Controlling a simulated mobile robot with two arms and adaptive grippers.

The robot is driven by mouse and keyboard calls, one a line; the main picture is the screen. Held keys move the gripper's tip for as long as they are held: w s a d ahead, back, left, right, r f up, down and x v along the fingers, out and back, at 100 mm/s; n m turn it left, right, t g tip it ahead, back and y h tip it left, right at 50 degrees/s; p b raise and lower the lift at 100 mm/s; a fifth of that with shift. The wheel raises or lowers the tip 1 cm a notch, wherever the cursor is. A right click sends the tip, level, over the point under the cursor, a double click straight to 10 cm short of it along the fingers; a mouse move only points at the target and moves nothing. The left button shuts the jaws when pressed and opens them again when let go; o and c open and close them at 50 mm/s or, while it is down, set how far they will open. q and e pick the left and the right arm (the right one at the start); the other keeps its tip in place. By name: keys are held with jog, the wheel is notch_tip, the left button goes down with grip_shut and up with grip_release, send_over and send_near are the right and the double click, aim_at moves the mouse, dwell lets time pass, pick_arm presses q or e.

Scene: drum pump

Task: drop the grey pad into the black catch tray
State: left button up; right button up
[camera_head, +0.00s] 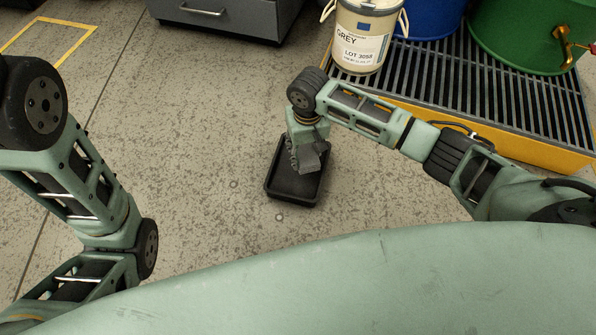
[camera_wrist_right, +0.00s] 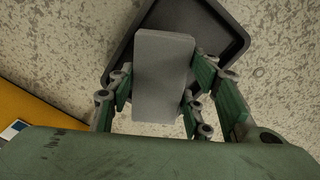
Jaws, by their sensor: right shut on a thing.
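The grey pad (camera_wrist_right: 163,75) is a flat rectangular block held between the fingers of my right gripper (camera_head: 306,155). In the head view the pad (camera_head: 313,158) shows below the fingers, over the black catch tray (camera_head: 291,199). The tray is a shallow rectangular box on the floor. In the wrist view the tray (camera_wrist_right: 238,38) lies behind the pad, with its rim showing around the pad's upper part. I cannot tell how high the pad is above the tray. My left arm shows at the left, but its gripper is out of view.
A yellow-edged grated platform (camera_head: 545,150) stands at the right. A grey-labelled pail (camera_head: 362,40), a blue drum (camera_head: 430,18) and a green drum (camera_head: 525,35) stand on it. A grey drawer cabinet (camera_head: 215,12) is at the back. Floor left of the tray is clear.

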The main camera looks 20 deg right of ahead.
jog(key=o, duration=1.1)
jog(key=shift+r, duration=0.1)
notch_tip(320, 180, up, 12)
jog(key=shift+a, duration=0.1)
